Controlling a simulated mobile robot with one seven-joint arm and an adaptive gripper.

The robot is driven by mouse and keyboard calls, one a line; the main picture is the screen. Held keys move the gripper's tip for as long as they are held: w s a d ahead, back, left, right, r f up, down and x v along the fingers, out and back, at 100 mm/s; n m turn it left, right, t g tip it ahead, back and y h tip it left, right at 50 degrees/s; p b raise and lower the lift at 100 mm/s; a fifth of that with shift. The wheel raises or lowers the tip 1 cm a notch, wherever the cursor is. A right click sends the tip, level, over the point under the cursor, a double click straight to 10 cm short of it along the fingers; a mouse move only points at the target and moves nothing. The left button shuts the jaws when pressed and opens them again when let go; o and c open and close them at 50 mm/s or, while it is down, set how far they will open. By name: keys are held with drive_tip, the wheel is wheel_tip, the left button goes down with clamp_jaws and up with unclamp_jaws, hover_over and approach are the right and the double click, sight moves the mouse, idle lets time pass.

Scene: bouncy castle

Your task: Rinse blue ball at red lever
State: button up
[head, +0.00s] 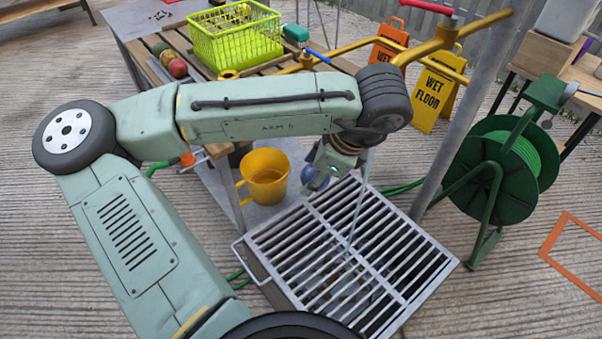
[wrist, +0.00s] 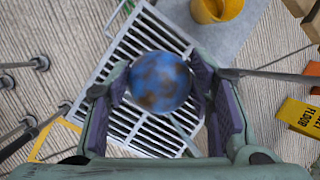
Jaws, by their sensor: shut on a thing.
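The blue ball (wrist: 158,82), with brown dirty-looking patches, sits between the two purple-padded fingers of my gripper (wrist: 160,95) in the wrist view. In the head view the gripper (head: 328,172) hangs above the metal drain grate (head: 350,262), with the ball (head: 314,179) partly hidden by it. The red lever (head: 428,7) is at the top of the yellow pipe (head: 484,25), above and right of the gripper. A thin pale stream (head: 360,205), apparently water, falls just right of the gripper onto the grate. Its outlet is hidden behind my arm.
A yellow mug (head: 264,177) stands left of the grate. A green hose reel (head: 512,150) stands to the right. Yellow wet-floor sign (head: 433,92) and orange sign (head: 388,42) stand behind. A lime basket (head: 235,38) and blue-handled lever (head: 320,56) are at the slatted table.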

drive_tip(key=w+d+f+b, duration=0.1)
drive_tip(key=d, duration=0.8)
drive_tip(key=shift+w+f, duration=0.25)
drive_tip(key=shift+f, duration=0.15)
drive_tip(key=shift+s, duration=0.1)
idle(0.4)
drive_tip(key=shift+s+d, duration=0.15)
drive_tip(key=shift+s, duration=0.35)
drive_tip(key=shift+w, duration=0.15)
drive_tip(key=shift+w+p, duration=0.3)
drive_tip(key=shift+w, duration=0.15)
drive_tip(key=shift+a, duration=0.2)
